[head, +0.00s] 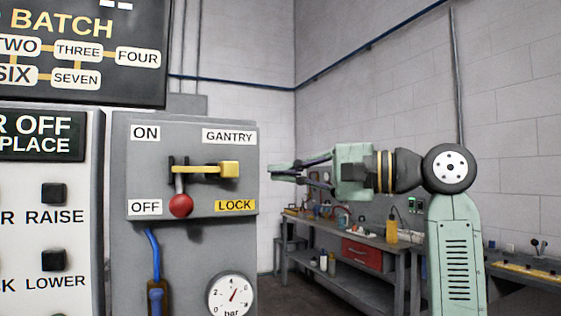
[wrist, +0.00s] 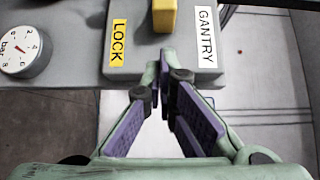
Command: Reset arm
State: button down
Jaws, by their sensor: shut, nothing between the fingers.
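My pale green gripper (head: 274,173) points left in the head view, level with the gantry switch box (head: 215,150) and just right of its edge. It is shut and empty. In the wrist view the purple-padded fingers (wrist: 163,75) converge at the box edge. I cannot tell whether they touch the box. The box carries a lever with a red knob (head: 181,206), which is down at OFF. A yellow lock bar (head: 205,170) lies across the lever slot, its block end to the right. The yellow block also shows in the wrist view (wrist: 164,15).
A pressure gauge (head: 232,295) and a blue hose (head: 152,245) are below the switches. A button panel (head: 55,235) stands left, under a batch board (head: 85,50). A workbench (head: 350,245) with tools and a red drawer box (head: 361,254) is behind my arm.

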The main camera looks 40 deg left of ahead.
jog(key=b+v, duration=0.1)
jog(key=v, duration=0.8)
jog(key=shift+d, duration=0.15)
